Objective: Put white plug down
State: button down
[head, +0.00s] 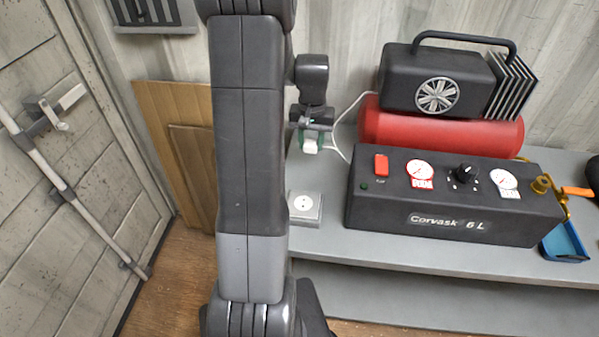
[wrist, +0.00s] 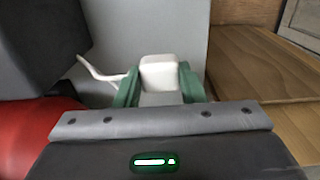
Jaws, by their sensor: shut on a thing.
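My gripper (head: 311,142) is shut on the white plug (head: 310,149), with a green finger on each side of it. In the wrist view the plug (wrist: 162,76) sits between the two green fingers of the gripper (wrist: 158,85). The plug's white cord (wrist: 98,73) leads off toward the compressor side. In the head view the plug hangs above the grey bench (head: 330,186), behind the socket. The white socket (head: 304,205) is on a grey plate at the bench's left front, partly beside my arm.
The compressor (head: 455,208), with a black panel, gauges, a red tank (head: 440,130) and a black motor, fills the middle of the bench. A blue tray (head: 565,243) is at its right. Wooden boards (head: 170,105) lean at the wall left of the bench.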

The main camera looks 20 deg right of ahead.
aim_at(310, 174)
notch_tip(310, 174, down, 9)
jog(key=shift+r+p, duration=0.1)
jog(key=shift+p, duration=0.35)
jog(key=shift+f, duration=0.3)
jog(key=shift+f, duration=0.1)
jog(key=shift+f+b, duration=0.3)
jog(key=shift+b, duration=0.05)
jog(key=c, duration=0.9)
grip_release()
jog(key=shift+r, duration=0.2)
jog(key=shift+r+p, duration=0.3)
jog(key=shift+p, duration=0.15)
notch_tip(310, 174, up, 12)
jog(key=shift+f+b, duration=0.1)
jog(key=shift+b, duration=0.3)
